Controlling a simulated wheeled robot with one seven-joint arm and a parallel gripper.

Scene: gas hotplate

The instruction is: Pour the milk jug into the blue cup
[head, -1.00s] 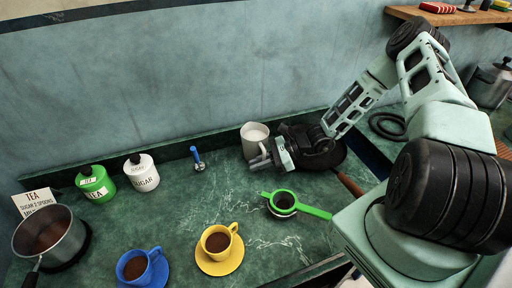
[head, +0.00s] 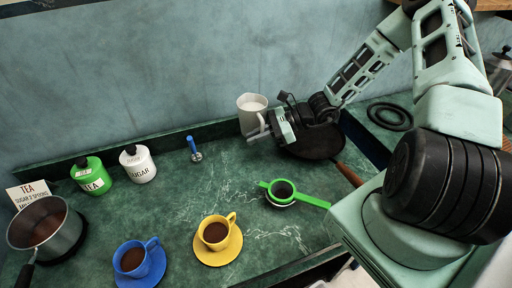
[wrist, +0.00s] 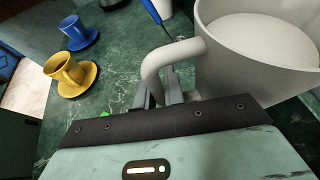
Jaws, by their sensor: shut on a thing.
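The white milk jug (head: 251,108) is at the back of the counter, with white milk showing inside; it fills the upper right of the wrist view (wrist: 235,75). My gripper (head: 268,130) is shut on the jug's handle, which curves between the fingers (wrist: 170,92) in the wrist view. The jug looks upright; whether its base touches the counter I cannot tell. The blue cup (head: 131,262) stands on a blue saucer (head: 156,272) at the front left, with brown liquid inside. It also shows at the upper left of the wrist view (wrist: 75,34).
A yellow cup (head: 215,234) on a saucer stands right of the blue cup. A green strainer (head: 309,200), a dark pan (head: 318,147), a blue-handled tool (head: 192,145), green and white canisters (head: 138,165) and a saucepan (head: 60,246) stand around. The middle counter is mostly clear.

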